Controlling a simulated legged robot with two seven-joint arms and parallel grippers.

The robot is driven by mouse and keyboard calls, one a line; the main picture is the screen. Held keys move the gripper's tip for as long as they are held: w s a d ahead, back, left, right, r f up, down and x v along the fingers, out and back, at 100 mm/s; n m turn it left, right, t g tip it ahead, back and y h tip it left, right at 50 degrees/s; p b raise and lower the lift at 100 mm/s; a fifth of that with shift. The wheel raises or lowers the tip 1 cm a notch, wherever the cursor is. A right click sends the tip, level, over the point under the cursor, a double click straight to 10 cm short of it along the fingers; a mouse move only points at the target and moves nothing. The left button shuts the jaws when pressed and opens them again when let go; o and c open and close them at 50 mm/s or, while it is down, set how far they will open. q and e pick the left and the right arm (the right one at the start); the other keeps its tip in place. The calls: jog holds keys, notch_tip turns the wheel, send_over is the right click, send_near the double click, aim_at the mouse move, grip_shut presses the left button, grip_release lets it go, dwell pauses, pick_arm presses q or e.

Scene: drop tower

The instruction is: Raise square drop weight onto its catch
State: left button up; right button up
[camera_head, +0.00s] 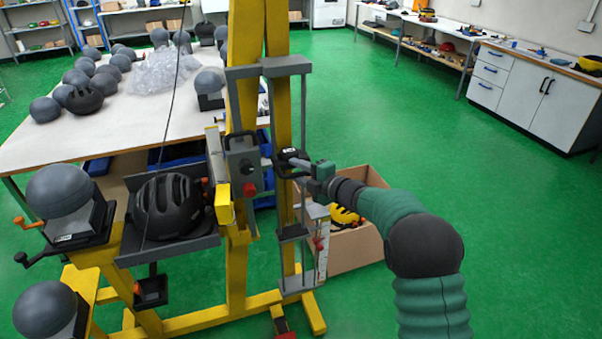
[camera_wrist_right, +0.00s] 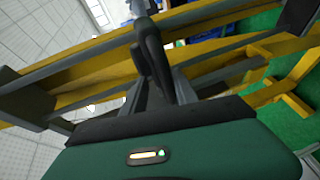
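The drop tower is a yellow frame (camera_head: 277,110) with grey vertical rails, seen in the head view. A small dark block (camera_head: 292,233) sits low between the rails; I cannot tell for certain whether it is the square drop weight. A grey box with a red button (camera_head: 245,165) is fixed left of the rails. My right gripper (camera_head: 288,162) reaches in from the right and is at the rails, above the dark block. In the right wrist view its black fingers (camera_wrist_right: 151,60) appear close together before the yellow and grey frame; their gap and any held thing are hidden. My left gripper is out of view.
A black helmet (camera_head: 168,206) lies in a grey cradle left of the tower. Grey headforms (camera_head: 60,190) stand at the far left. A cardboard box (camera_head: 355,250) with a yellow helmet is behind my right arm. A white table (camera_head: 110,135) stands behind; green floor is open at right.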

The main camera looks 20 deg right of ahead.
jog(key=shift+o, duration=1.1)
jog(key=shift+a+r, duration=0.2)
jog(key=shift+a, duration=0.1)
jog(key=shift+f, duration=0.1)
jog(key=shift+s+d+f, duration=0.1)
jog(key=shift+d+f, duration=0.05)
jog(key=shift+d, duration=0.2)
jog(key=shift+s+d, duration=0.2)
jog(key=shift+s, duration=0.1)
jog(key=v, duration=1.6)
jog(key=shift+b, duration=0.35)
